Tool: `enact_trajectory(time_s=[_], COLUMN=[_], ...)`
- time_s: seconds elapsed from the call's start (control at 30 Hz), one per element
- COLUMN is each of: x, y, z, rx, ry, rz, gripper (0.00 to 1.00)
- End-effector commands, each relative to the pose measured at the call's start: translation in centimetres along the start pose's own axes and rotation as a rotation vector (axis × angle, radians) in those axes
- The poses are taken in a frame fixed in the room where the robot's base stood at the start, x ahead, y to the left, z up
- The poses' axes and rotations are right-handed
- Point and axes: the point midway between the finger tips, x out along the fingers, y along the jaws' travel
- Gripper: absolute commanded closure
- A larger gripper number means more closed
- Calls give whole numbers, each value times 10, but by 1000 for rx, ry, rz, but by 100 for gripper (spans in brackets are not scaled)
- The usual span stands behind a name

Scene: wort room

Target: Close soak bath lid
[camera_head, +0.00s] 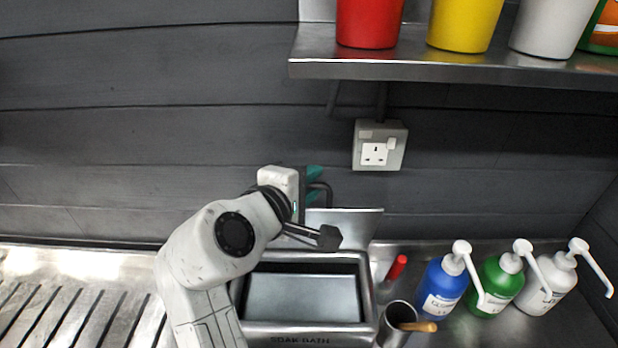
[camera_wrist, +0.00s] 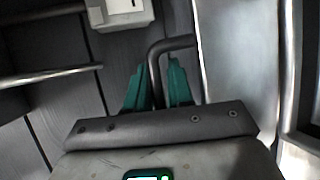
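The soak bath (camera_head: 372,305) is a steel basin with dark lettering on its front rim. Its steel lid (camera_head: 348,225) stands raised at the back, so the bath is open. The lid also shows at the right in the wrist view (camera_wrist: 238,55). A dark bent handle (camera_wrist: 155,62) runs beside the lid. My gripper (camera_head: 314,183) is behind the bath. Its teal fingers (camera_wrist: 157,84) lie on either side of the handle, very close to it. Whether both fingers press on the handle is not clear.
A red-capped item (camera_head: 397,268), a steel cup (camera_head: 394,322) and blue, green and white pump bottles (camera_head: 442,285) stand right of the bath. A wall socket (camera_head: 380,146) is above. A shelf (camera_head: 450,68) with buckets overhangs the back right. A ribbed drainer (camera_head: 75,300) lies left.

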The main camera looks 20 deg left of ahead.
Motion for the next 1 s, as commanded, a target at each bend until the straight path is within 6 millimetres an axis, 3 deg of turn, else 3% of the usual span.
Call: enact_trajectory(time_s=[0.23,0.47,1.0], x=[1,0,1], y=[0,0,-1], z=[0,0,0], rx=[1,1,2], ry=[0,0,-1], rz=[0,0,4], gripper=[78,100,100])
